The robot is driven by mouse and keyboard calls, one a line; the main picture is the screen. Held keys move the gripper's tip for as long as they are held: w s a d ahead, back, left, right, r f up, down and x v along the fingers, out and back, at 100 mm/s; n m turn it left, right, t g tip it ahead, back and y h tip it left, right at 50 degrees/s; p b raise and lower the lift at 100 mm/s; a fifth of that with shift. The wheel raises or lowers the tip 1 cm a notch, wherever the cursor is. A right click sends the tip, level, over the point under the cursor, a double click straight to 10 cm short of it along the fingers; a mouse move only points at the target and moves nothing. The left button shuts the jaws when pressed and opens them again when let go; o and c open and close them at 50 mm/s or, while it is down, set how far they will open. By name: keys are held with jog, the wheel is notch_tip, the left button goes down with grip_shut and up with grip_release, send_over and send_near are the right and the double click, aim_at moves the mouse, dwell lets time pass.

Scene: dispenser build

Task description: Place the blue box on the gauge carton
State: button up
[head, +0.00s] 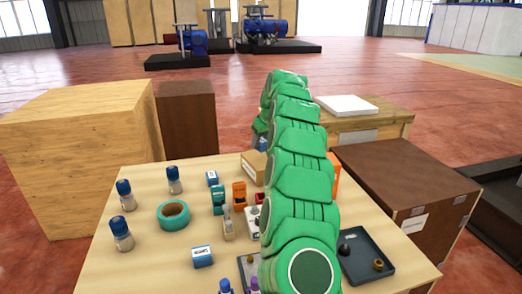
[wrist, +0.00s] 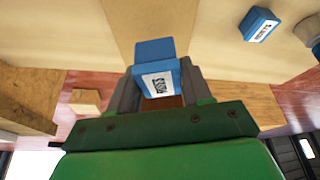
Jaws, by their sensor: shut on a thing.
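My gripper (wrist: 158,82) is shut on a blue box (wrist: 153,50) with a white printed label, its two grey fingers on either side of it. In the head view my green arm hides most of the gripper; a bit of the blue box (head: 262,144) shows left of the arm. A tan carton (head: 253,164), which looks like the gauge carton, stands on the table just below it, partly behind my arm. In the wrist view a tan carton surface (wrist: 125,22) lies beyond the box; I cannot tell whether they touch.
Two other blue-and-white boxes (head: 212,177) (head: 203,256) stand on the table (head: 150,250). Blue-capped bottles (head: 122,233), a teal tape roll (head: 173,214) and small teal and orange items stand left of my arm. A dark tray (head: 366,262) lies right.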

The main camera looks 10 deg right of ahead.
aim_at(261, 149)
jog(key=shift+w+f, duration=0.4)
jog(key=shift+w+f, duration=0.1)
jog(key=shift+f, duration=1.6)
jog(key=shift+f, duration=0.1)
jog(key=o, duration=1.1)
